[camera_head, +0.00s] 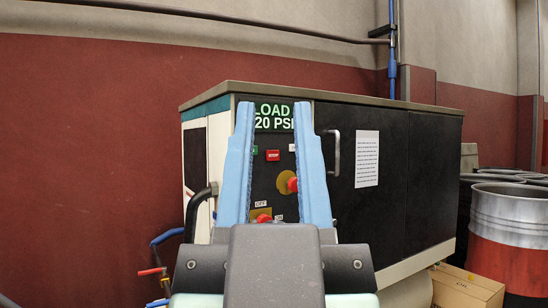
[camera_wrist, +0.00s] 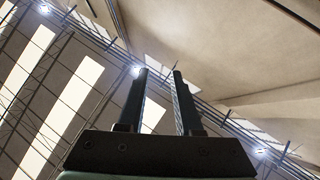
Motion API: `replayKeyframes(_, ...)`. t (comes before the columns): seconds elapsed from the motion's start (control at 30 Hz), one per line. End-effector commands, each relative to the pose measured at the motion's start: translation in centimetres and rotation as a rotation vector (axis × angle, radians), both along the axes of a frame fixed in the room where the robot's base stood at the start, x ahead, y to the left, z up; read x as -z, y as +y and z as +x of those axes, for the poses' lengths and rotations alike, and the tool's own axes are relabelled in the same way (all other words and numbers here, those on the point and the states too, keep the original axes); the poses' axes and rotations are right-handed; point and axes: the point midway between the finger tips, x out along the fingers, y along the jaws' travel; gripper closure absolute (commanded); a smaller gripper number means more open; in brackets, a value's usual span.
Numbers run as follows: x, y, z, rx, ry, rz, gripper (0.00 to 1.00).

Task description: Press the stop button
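A large dark machine cabinet (camera_head: 380,215) stands ahead in the head view. Its panel carries a red round button on a yellow plate (camera_head: 288,182), a small red rectangular button (camera_head: 272,155), and a red knob (camera_head: 264,217) near OFF and ON labels. A small green item (camera_head: 254,150) is partly behind a finger. I cannot tell for certain which is the stop button. My gripper (camera_head: 273,110) is open and empty, its blue fingers framing the panel from in front. The wrist view shows the open fingers (camera_wrist: 162,75) against the ceiling.
A green sign (camera_head: 273,115) and a handle (camera_head: 334,152) are on the cabinet front. A paper sheet (camera_head: 367,158) is on its door. A red-and-silver drum (camera_head: 510,235) and a cardboard box (camera_head: 465,288) stand at the right. Hoses (camera_head: 160,262) are at the lower left.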

Motion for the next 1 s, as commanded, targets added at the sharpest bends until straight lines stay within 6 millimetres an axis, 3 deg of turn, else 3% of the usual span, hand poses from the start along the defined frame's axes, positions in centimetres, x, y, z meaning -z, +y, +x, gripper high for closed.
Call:
replayKeyframes(0.03,0.01,0.00,0.01,0.000,0.000,0.000,0.77)
replayKeyframes(0.17,0.01,0.00,0.01,0.000,0.000,0.000,1.00)
replayKeyframes(1.0,0.01,0.00,0.01,0.000,0.000,0.000,1.00)
